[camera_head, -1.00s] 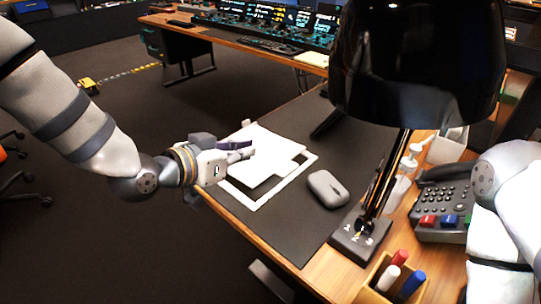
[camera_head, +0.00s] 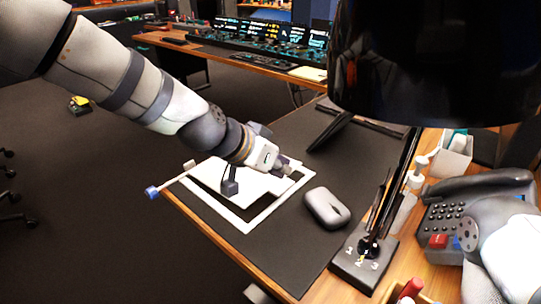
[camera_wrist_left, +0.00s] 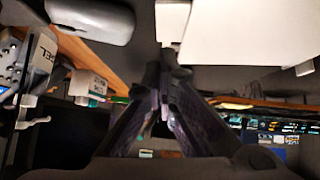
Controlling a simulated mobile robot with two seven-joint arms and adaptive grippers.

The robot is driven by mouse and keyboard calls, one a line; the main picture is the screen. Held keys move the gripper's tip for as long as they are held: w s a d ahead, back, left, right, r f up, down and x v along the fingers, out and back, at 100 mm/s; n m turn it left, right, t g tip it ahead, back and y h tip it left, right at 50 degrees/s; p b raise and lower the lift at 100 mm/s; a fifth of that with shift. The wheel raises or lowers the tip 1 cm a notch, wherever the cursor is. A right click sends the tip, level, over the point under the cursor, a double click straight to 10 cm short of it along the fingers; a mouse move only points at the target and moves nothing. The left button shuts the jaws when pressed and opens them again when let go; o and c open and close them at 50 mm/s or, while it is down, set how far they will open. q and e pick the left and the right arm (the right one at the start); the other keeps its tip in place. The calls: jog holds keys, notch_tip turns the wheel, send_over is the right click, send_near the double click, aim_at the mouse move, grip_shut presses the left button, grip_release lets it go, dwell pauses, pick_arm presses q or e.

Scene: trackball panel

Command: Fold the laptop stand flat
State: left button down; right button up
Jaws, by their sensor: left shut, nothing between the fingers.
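The laptop stand has a white base frame (camera_head: 246,226) on the dark desk mat, with a white plate (camera_head: 208,173) above it. The plate appears raised and tilted, but my arm partly covers it. My left gripper (camera_head: 283,166) is over the plate, shut and empty; contact is unclear. In the left wrist view, the shut fingers (camera_wrist_left: 165,92) point up between the grey mouse and the white plate (camera_wrist_left: 250,32). My right gripper is out of view.
A grey mouse (camera_head: 327,208) lies right of the stand. A black lamp (camera_head: 420,65) overhangs the desk, its base (camera_head: 361,262) nearer me. A phone (camera_head: 465,215) stands at right. Bare mat (camera_head: 275,250) lies in front of the stand.

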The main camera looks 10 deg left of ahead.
aim_at(284, 190)
pick_arm(q)
notch_tip(284, 190, down, 2)
jog(key=shift+f, duration=0.1)
jog(key=shift+s+f, duration=0.1)
jog(key=shift+s+d+f+m+t+y, duration=0.1)
jog(key=shift+f+m+t+y, duration=0.05)
jog(key=shift+f, duration=0.4)
jog(key=shift+s+d+f+m+t+y, duration=0.1)
jog(key=shift+d+f+y, duration=0.1)
jog(key=shift+f, duration=0.3)
jog(key=shift+s+d+f+m+t+y, duration=0.1)
jog(key=shift+f+m+t+y, duration=0.05)
jog(key=shift+f, duration=0.4)
